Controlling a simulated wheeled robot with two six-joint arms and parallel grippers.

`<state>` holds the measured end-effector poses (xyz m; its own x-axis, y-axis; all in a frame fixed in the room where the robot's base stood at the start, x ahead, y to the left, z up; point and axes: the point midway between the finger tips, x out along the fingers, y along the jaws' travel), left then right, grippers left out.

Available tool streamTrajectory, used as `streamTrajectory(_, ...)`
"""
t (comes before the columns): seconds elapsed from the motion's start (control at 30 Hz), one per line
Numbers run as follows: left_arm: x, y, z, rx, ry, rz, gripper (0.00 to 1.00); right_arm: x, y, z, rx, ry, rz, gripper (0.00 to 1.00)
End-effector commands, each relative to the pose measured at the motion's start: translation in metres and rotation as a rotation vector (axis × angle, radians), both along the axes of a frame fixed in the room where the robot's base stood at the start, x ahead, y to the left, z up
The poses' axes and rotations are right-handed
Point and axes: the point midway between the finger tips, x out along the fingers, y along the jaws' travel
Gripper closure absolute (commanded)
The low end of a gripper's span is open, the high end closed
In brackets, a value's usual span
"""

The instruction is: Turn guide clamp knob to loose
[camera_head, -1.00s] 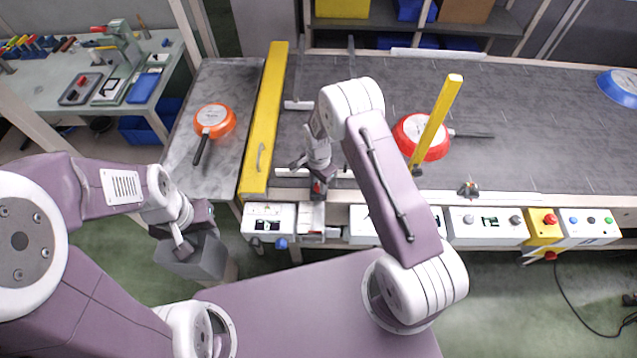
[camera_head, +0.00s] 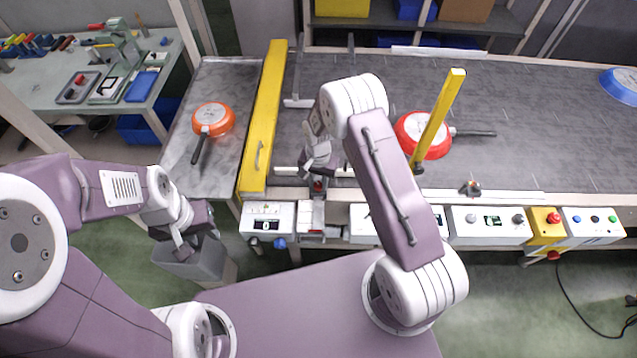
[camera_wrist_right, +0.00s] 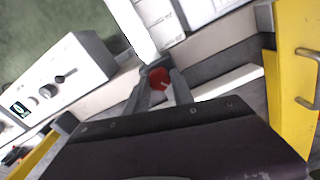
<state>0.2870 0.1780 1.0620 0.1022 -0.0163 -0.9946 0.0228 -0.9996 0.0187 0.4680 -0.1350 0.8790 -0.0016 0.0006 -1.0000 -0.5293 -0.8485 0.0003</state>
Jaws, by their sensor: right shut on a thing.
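The red clamp knob (camera_wrist_right: 158,78) sits between the fingertips of my right gripper (camera_wrist_right: 160,84) in the right wrist view. The gripper is shut on it, and the fingers hide its sides. In the head view a small red bit of the knob (camera_head: 318,186) shows under my right gripper (camera_head: 318,178), at the front edge of the conveyor. My left gripper (camera_head: 196,240) hangs over a grey bin at the left, with its fingers apart and nothing seen between them.
A yellow guide bar (camera_head: 264,115) stands left of my right gripper. White control boxes (camera_head: 487,226) line the front.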

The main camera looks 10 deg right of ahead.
Motion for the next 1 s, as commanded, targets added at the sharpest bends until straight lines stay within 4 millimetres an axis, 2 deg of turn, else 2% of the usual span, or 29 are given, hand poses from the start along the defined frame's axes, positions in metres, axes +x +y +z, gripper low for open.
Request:
streamTrajectory(0.7, 0.000, 0.000, -0.015, 0.000, 0.000, 0.000, 0.64, 0.001, 0.000, 0.001, 0.001, -0.003, 0.676, 1.00)
streamTrajectory(1.0, 0.000, 0.000, -0.019, 0.000, 0.000, 0.000, 0.64, 0.001, 0.000, 0.001, 0.001, -0.004, 0.913, 1.00)
